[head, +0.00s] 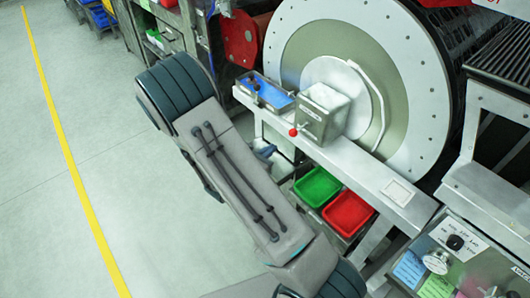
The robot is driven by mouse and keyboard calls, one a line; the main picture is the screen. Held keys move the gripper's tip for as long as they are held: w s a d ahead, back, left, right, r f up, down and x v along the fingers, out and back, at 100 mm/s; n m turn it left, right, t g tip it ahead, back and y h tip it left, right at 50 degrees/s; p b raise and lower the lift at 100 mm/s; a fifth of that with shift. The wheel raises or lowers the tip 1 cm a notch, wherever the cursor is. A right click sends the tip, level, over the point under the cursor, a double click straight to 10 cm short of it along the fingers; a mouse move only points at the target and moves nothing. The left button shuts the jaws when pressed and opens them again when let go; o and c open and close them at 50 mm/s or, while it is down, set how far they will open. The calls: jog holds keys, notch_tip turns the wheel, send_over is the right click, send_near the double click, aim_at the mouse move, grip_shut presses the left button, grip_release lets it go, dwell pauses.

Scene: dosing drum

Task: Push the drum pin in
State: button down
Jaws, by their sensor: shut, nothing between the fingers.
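The large round drum (398,45) stands at the upper right, with a pale outer ring and a grey-green face. A grey metal box (325,112) with a small label sits in front of it on a pale metal beam. A small red ball knob (293,131) on a short stem sticks out from the left side of the box. It may be the drum pin; how deep it sits cannot be told. My gripper is not in view; my large grey arm crosses the middle of the picture and hides what is behind it.
A blue-lined tray (267,93) lies left of the box. A green bin (317,187) and a red bin (348,213) sit below the beam (375,172). A control panel (455,262) is at the lower right. The floor (100,130) on the left is clear, with a yellow line.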

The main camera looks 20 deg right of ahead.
aim_at(290, 135)
jog(key=x, duration=0.9)
jog(key=shift+p, duration=0.35)
